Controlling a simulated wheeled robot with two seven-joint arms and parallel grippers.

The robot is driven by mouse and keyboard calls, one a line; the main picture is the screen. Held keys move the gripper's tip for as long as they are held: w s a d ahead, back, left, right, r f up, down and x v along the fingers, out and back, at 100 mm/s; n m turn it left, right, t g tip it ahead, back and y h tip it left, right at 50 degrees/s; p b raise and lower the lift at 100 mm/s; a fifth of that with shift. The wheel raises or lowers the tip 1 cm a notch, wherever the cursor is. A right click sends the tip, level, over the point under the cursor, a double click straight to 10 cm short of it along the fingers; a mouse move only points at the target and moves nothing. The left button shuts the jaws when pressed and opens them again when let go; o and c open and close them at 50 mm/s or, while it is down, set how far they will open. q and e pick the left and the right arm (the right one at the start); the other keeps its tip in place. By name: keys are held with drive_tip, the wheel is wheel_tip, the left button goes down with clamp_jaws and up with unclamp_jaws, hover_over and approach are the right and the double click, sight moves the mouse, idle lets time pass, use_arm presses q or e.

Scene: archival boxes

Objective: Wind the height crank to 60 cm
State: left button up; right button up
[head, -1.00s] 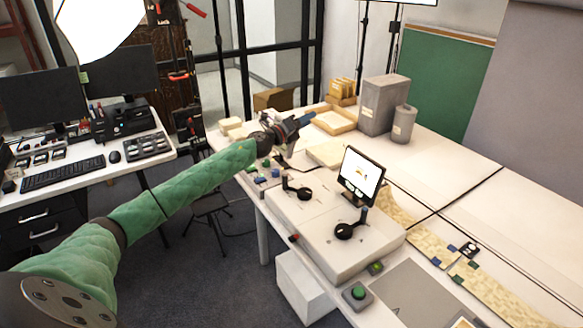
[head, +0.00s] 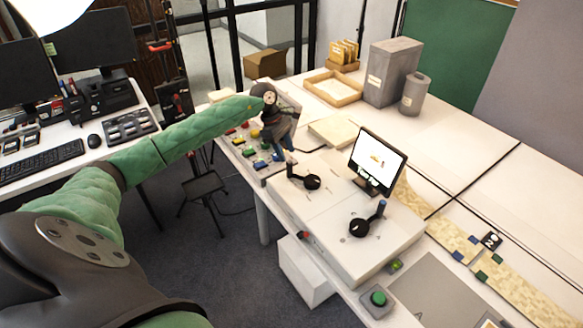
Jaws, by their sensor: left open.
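A white crank unit (head: 330,226) stands on the table with two black cranks on its top. The rear crank (head: 311,182) has an upright handle on its left; the front crank (head: 359,228) has an upright blue-tipped handle on its right. I cannot tell which one is the height crank. A small screen (head: 377,160) stands behind them; its reading is too small to make out. My left gripper (head: 284,152) points down, open, just behind and left of the rear crank, apparently not touching its handle. My right gripper is out of view.
A panel of coloured buttons (head: 262,160) lies left of my left gripper. A green button box (head: 378,299) sits at the table's front edge. A wooden tray (head: 333,88) and grey boxes (head: 392,73) stand at the back.

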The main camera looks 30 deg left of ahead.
sight(291, 173)
use_arm(q)
drive_tip(key=shift+s+m, duration=0.3)
drive_tip(key=shift+m, duration=0.1)
drive_tip(key=shift+a+p+x, duration=0.2)
drive_tip(key=shift+p+x, duration=1.45)
drive_tip(key=shift+x, duration=2.4)
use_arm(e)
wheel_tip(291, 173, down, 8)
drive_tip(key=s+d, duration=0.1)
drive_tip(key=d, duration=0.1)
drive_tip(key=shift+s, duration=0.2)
use_arm(q)
drive_tip(key=shift+f, duration=0.1)
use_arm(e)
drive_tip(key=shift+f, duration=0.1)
use_arm(q)
drive_tip(key=shift+c, duration=0.2)
clamp_jaws()
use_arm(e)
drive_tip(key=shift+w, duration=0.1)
